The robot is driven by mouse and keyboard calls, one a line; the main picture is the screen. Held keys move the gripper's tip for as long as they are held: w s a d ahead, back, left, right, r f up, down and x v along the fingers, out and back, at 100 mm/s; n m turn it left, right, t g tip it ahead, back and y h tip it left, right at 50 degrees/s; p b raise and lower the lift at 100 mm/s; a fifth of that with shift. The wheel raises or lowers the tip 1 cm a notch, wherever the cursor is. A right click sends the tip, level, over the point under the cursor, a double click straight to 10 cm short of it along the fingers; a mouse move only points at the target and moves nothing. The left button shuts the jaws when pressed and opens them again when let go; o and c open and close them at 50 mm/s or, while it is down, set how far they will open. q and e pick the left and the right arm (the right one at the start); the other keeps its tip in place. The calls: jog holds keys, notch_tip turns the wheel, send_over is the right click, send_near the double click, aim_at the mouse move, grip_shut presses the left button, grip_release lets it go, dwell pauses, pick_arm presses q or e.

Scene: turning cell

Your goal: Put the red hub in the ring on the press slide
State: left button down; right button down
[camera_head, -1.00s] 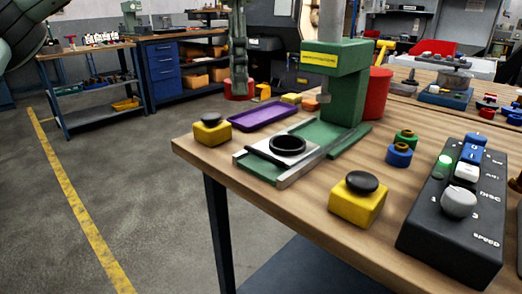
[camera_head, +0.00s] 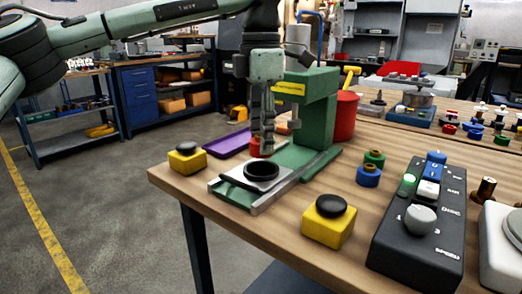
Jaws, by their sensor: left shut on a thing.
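The red hub (camera_head: 258,151) is held low in my left gripper (camera_head: 262,139), which is shut on it and points straight down. The hub shows just behind the black ring (camera_head: 262,172) in the picture; its exact height over the slide is hard to tell. The ring lies on the pale plate of the press slide (camera_head: 233,196), and its opening looks empty. The green press (camera_head: 314,105) stands right behind the slide. My right gripper is not in view.
Yellow button boxes with black caps stand left (camera_head: 187,161) and right (camera_head: 329,221) of the slide. A purple tray (camera_head: 222,147) lies behind. Blue (camera_head: 368,175) and green (camera_head: 374,157) hubs and a dark control box (camera_head: 415,225) are at the right.

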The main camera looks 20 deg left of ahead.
pick_arm(q)
notch_tip(320, 180, down, 3)
jog(key=shift+a+f, duration=0.1)
jog(key=shift+f, duration=0.3)
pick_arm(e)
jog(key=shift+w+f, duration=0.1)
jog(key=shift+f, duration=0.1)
pick_arm(q)
jog(key=shift+f, duration=0.2)
jog(key=c, duration=0.9)
grip_release()
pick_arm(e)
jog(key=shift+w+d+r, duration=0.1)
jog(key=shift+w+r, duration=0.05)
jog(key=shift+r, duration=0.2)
pick_arm(q)
jog(key=shift+r, duration=0.1)
notch_tip(320, 180, up, 11)
jog(key=shift+r, duration=0.55)
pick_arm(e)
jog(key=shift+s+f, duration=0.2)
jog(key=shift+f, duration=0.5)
